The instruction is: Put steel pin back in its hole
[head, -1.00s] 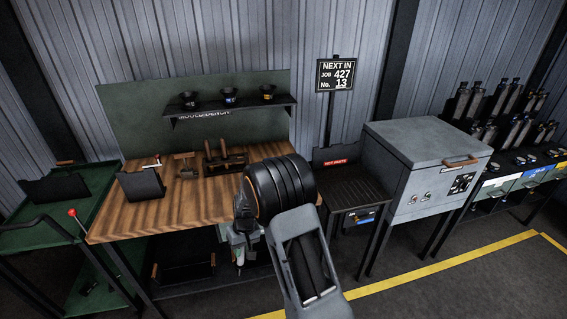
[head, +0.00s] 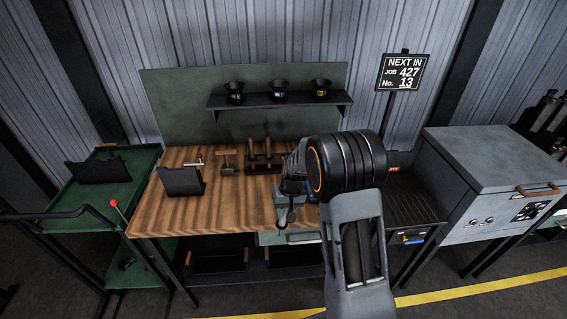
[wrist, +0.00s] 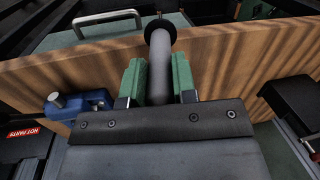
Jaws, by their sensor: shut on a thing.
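In the wrist view my gripper (wrist: 158,80) has its green jaws shut on a grey rod with a black round collar at its far end, which looks like the steel pin (wrist: 160,56). In the head view my gripper (head: 283,222) is over the right front part of the wooden bench (head: 170,218), and the pin is too small there to make out clearly. A blue fixture (wrist: 88,102) with a short steel stub lies to the left in the wrist view, apart from the pin. I cannot make out the pin's hole.
A black holder (head: 182,181) and a rack of wooden-handled tools (head: 264,160) stand on the bench. A shelf (head: 280,103) behind carries three black cups. A green cart (head: 70,190) is at the left and a grey cabinet (head: 490,175) at the right. The bench's left front is clear.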

